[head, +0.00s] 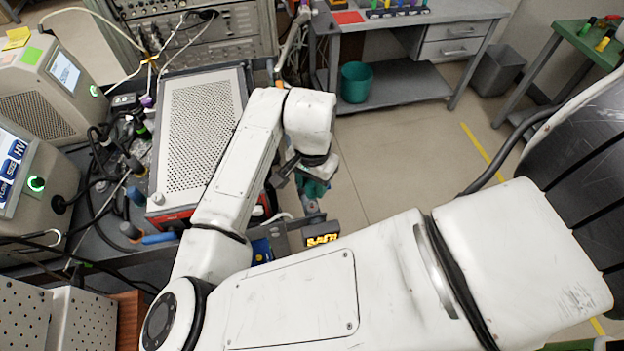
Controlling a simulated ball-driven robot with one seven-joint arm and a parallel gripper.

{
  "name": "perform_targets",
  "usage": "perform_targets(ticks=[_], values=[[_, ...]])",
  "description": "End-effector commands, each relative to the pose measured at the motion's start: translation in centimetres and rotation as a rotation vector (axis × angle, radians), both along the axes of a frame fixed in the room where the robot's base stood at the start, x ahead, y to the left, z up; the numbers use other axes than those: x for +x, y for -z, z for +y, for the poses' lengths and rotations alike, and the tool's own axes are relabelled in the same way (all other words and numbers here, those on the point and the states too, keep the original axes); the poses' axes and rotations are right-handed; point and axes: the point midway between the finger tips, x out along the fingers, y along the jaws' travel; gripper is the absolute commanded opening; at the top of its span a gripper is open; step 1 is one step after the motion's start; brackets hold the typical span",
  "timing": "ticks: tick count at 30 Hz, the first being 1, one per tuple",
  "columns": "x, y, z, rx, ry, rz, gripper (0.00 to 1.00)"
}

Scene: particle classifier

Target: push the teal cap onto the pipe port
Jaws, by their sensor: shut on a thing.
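My gripper (303,180) is at the end of my white arm, right of the perforated instrument box. It is shut on the teal cap (316,188), of which only a small part shows at the fingers. A grey metal pipe fitting (314,212) shows just below the cap in the picture and may be the pipe port. I cannot tell whether the cap touches it. My wrist and forearm hide much of this spot.
The perforated instrument box (200,125) stands left of my forearm. A cluttered rack of cables and boxes fills the left. A small yellow-lit display (322,239) sits below the fitting. Open floor (400,150) lies to the right.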

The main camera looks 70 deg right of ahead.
Motion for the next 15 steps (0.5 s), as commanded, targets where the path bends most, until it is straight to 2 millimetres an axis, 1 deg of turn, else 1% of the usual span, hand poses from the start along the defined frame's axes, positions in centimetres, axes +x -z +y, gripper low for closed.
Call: perform_targets(ticks=[1, 6, 9, 15], values=[[0.0, 0.8, 0.0, 0.0, 0.0, 0.001, 0.1], [0.0, 2.1, 0.0, 0.0, -0.001, 0.001, 0.1], [0.0, 2.4, 0.0, 0.0, -0.001, 0.001, 0.1], [0.0, 2.5, 0.0, 0.0, -0.001, 0.0, 0.1]])
